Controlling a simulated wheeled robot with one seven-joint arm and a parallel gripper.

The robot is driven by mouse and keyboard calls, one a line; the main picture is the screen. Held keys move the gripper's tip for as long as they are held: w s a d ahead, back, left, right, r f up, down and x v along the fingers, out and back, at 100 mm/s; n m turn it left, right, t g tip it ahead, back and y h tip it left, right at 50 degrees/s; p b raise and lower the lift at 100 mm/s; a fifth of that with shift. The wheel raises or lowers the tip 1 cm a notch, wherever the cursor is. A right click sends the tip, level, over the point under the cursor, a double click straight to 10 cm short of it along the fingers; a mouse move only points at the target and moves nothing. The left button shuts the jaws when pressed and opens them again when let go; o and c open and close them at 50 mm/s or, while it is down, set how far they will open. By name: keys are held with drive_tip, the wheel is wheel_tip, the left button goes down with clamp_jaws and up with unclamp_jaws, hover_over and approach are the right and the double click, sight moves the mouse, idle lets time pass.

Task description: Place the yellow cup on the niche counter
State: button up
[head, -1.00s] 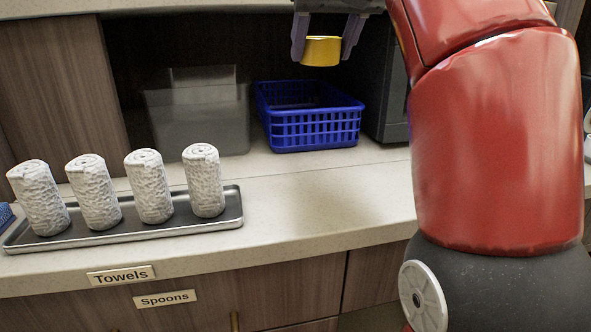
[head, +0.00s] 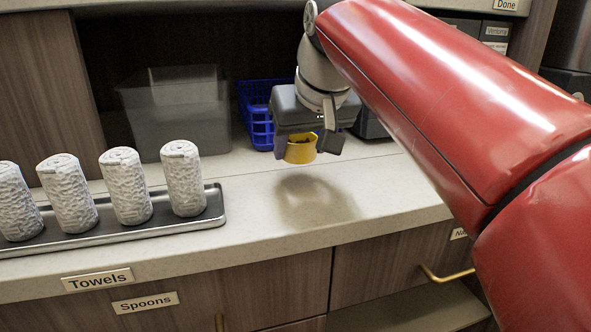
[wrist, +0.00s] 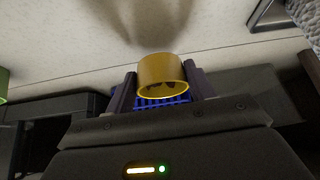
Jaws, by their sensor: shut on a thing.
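The small yellow cup (head: 300,150) is held between the fingers of my gripper (head: 308,147). In the head view it hangs above the pale counter (head: 255,190), apart from it, with a shadow below on the surface. Dark contents show inside its top. In the wrist view the yellow cup (wrist: 162,75) sits between the two dark fingers of my gripper (wrist: 160,88). The counter runs along the front of a dark niche (head: 180,50).
A metal tray (head: 140,225) with several white rolled towels stands at the left. Behind are a grey translucent bin (head: 175,115) and a blue basket (head: 255,110), partly hidden by my gripper. The counter below the cup is clear. A drawer with a brass handle (head: 445,276) is below right.

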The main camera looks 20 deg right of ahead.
sight(306, 156)
drive_tip(key=shift+f+b, duration=0.35)
drive_tip(key=shift+f, duration=1.7)
drive_tip(key=shift+f, duration=0.25)
drive_tip(key=o, duration=1)
drive_tip(key=shift+r, duration=0.1)
drive_tip(key=shift+s+r, duration=0.15)
drive_tip(key=shift+r, duration=0.35)
drive_tip(key=p+v, duration=0.1)
drive_tip(key=v, duration=1)
drive_tip(key=shift+s+r, duration=0.1)
